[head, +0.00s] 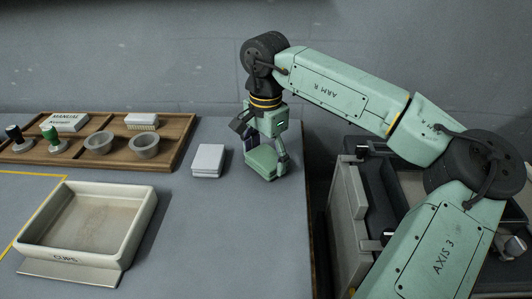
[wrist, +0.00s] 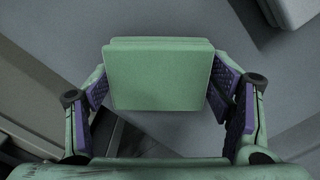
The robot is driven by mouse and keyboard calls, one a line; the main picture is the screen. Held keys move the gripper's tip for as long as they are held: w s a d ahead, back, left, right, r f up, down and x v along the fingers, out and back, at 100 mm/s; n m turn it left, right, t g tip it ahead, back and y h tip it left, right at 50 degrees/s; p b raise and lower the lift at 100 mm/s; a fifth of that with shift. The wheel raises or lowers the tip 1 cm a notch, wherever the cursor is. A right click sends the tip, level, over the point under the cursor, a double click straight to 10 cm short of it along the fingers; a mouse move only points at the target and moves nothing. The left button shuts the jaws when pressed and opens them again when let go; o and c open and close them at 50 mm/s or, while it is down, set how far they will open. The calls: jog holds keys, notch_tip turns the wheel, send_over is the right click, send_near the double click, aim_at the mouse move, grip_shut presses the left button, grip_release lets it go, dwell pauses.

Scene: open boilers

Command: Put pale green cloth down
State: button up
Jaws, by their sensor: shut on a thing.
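The pale green cloth (wrist: 157,80) is a folded, flat rectangular stack held between the purple-padded fingers of my gripper (wrist: 163,98) in the wrist view. In the head view the cloth (head: 261,162) shows at the lower end of my gripper (head: 264,150), over the right part of the grey table (head: 220,255). My gripper is shut on it. Whether the cloth touches the tabletop cannot be told from these frames.
A white folded stack (head: 208,160) lies just left of the cloth. A wooden tray (head: 178,150) with cups and stamps is at the back left. A cream bin marked CUPS (head: 140,225) stands at the front left. The table's right edge is close, with grey equipment (head: 350,215) beyond.

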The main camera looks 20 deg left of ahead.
aim_at(266, 156)
jog(key=shift+f, duration=0.1)
jog(key=shift+f, duration=0.15)
jog(key=o, duration=1)
jog(key=shift+o, duration=0.2)
jog(key=shift+r, duration=0.2)
notch_tip(266, 156, up, 12)
jog(key=shift+r, duration=0.2)
